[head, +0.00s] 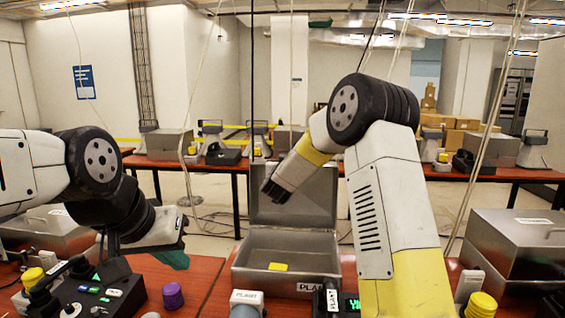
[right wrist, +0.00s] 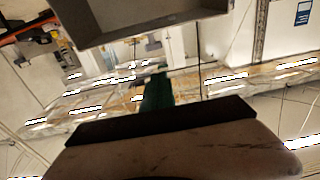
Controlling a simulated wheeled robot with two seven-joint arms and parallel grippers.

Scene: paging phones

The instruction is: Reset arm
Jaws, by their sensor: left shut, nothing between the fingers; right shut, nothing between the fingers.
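My left gripper (head: 174,260) is at the left in the head view, low over the red-brown table. Its green fingers are shut and empty, partly hidden behind the gripper body. My right arm rises from the lower right, and its forearm points left and down in front of the open metal case's lid. My right gripper shows best in the right wrist view (right wrist: 157,92), where its green fingers are together with nothing between them. In the head view only the dark end of that arm is clear.
The open metal case (head: 240,278) stands mid-table with a yellow piece (head: 278,267) inside. A button console (head: 100,295) and a purple knob (head: 173,296) are at the left. A closed metal box (head: 515,245) is at the right. More tables with devices stand behind.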

